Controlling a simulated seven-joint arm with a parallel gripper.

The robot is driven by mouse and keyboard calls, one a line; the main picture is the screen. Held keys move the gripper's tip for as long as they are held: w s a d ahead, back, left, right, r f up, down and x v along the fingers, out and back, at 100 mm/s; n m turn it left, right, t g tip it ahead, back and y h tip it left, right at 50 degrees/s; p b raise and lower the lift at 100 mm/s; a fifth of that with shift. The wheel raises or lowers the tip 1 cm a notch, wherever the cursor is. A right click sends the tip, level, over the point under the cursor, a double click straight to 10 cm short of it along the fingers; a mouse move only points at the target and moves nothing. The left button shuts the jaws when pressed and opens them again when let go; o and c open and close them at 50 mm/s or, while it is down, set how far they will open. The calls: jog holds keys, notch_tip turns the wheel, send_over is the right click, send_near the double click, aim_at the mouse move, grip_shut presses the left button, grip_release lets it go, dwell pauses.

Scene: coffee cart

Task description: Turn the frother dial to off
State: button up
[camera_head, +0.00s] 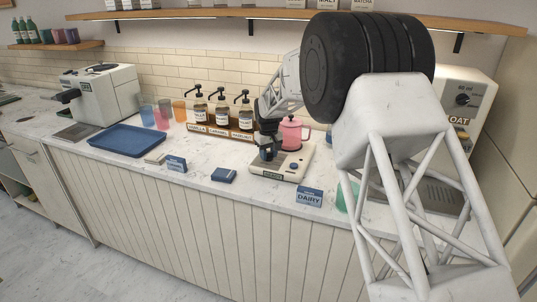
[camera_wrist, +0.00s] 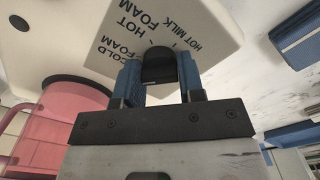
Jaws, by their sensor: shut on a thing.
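The white frother (camera_head: 270,174) stands on the counter with a pink jug (camera_head: 291,135) on it. In the wrist view the frother's pale panel (camera_wrist: 75,15) shows the labels COLD FOAM, HOT FOAM and HOT MILK around a black dial (camera_wrist: 158,66). My gripper (camera_wrist: 159,72) has its two blue fingers on either side of the dial, shut on it. In the head view my gripper (camera_head: 268,150) is at the left part of the frother and hides the dial. The OFF label does not show, and I cannot tell the dial's exact setting.
The pink jug (camera_wrist: 58,130) is close beside the fingers. Syrup bottles (camera_head: 222,113) stand behind to the left, a blue tray (camera_head: 128,141) further left. A DAIRY sign (camera_head: 309,197) and a small blue block (camera_head: 224,174) lie near the front edge. A white OAT machine (camera_head: 470,105) stands right.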

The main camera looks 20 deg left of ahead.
aim_at(269, 153)
jog(key=n, duration=0.4)
jog(key=shift+n, duration=2)
jog(key=o, duration=0.9)
jog(key=shift+o, duration=0.2)
jog(key=shift+r, duration=3.9)
